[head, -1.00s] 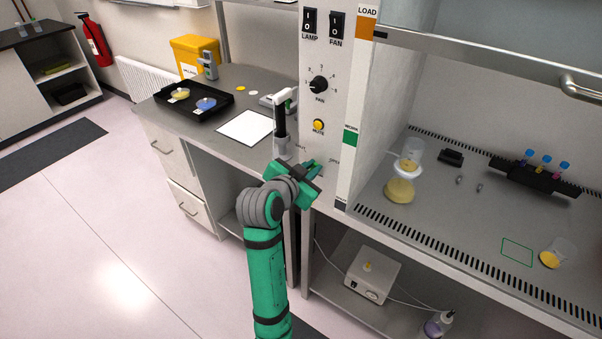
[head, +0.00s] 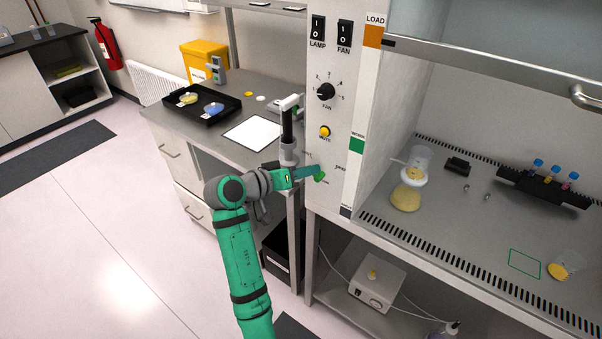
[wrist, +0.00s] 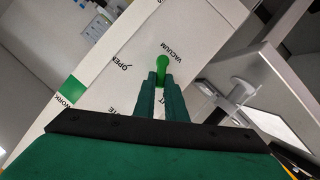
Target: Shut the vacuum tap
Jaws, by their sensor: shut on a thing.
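The vacuum tap is a bright green lever with a rounded end (wrist: 162,66) on the white cabinet panel, under the word VACUUM in the wrist view. It also shows in the head view (head: 320,176), low on the panel. My gripper (wrist: 161,82) is shut on the lever, one dark green finger on each side. In the head view my gripper (head: 312,173) reaches it from the left. The OPEN label (wrist: 121,61) lies left of the lever in the wrist view. Another label beside the fingers is partly hidden, ending in "UT". The part of the lever between the fingers is mostly hidden.
A grey stand with a white-topped dark post (head: 289,140) rises close beside my gripper, on the bench edge. A white sheet (head: 254,133) and a black tray (head: 201,106) lie on the bench. The hood (head: 440,225) at right holds flasks and a tube rack.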

